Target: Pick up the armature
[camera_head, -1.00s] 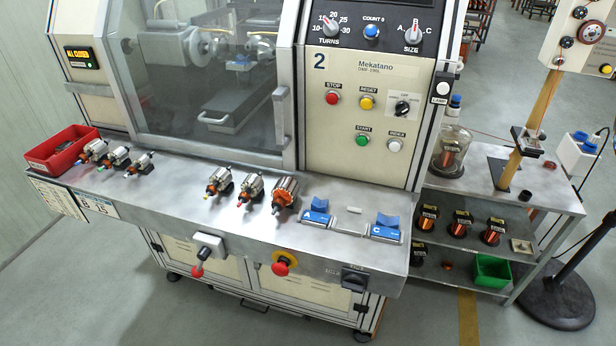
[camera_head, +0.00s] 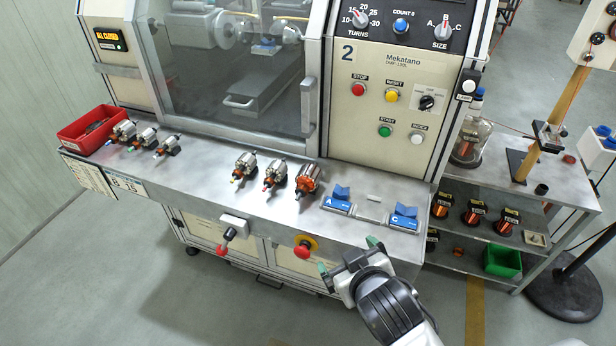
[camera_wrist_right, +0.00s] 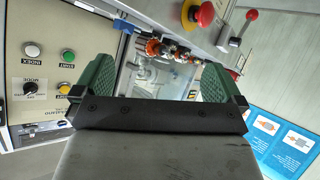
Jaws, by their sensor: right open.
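Three larger ones are mid-ledge: one at left (camera_head: 243,166), one in the middle (camera_head: 274,175), and one at right (camera_head: 308,180) with more copper winding showing. My right gripper (camera_head: 348,256) is in front of the ledge, below and right of the larger armatures, apart from them. It is open and empty, with green fingers. In the right wrist view, armatures (camera_wrist_right: 178,53) show beyond and between the fingers. My left gripper is not in view.
A red bin (camera_head: 92,129) sits at the ledge's left end. Blue cradles A (camera_head: 337,202) and C (camera_head: 404,220) sit at its right. A red mushroom button (camera_head: 304,249) and a red-tipped lever (camera_head: 225,240) stick out of the front. The glass door (camera_head: 235,80) is shut.

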